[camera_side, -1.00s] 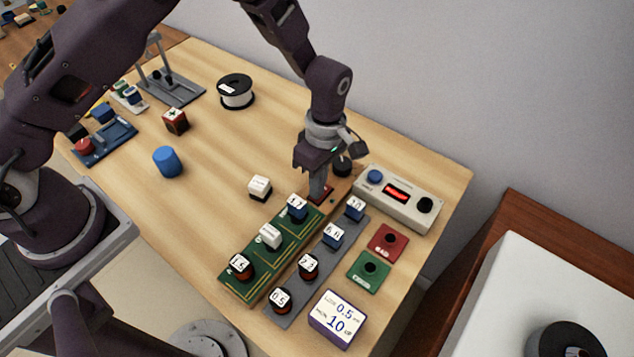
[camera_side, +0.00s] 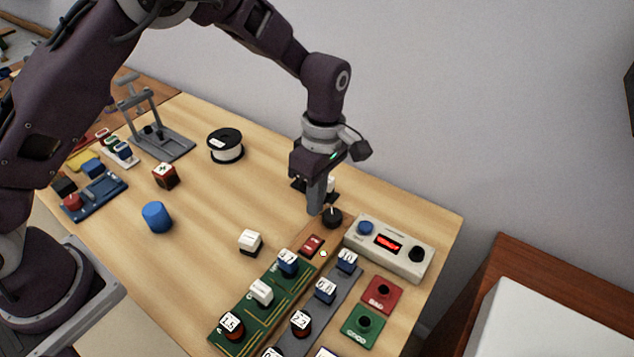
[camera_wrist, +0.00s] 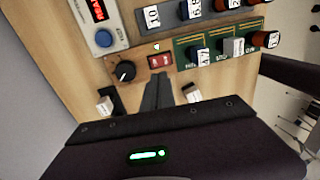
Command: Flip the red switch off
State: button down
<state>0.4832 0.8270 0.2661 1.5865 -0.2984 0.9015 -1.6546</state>
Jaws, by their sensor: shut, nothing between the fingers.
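The red switch (camera_side: 312,244) sits on a wooden strip at the far end of the green board, beside a black knob (camera_side: 332,217). It also shows in the wrist view (camera_wrist: 160,61), just beyond my fingertips. I cannot tell for sure which way its rocker is tipped.
The green board (camera_side: 233,321) holds several labelled parts, with a grey strip of more beside it. A grey box (camera_side: 431,266) with a red display stands to the right. Red (camera_side: 396,296) and green (camera_side: 355,336) pads lie in front. A white block (camera_side: 250,242) stands left.

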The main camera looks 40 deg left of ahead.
aim_at(306, 247)
jog(key=r, duration=0.5)
jog(key=shift+w, duration=0.35)
jog(key=s+f, duration=0.1)
jog(key=f, duration=0.3)
jog(key=s+f, duration=0.1)
jog(key=f, duration=0.4)
jog(key=s+f, duration=0.1)
jog(key=f, duration=0.3)
jog(key=shift+s+f, duration=0.15)
jog(key=shift+f, duration=0.2)
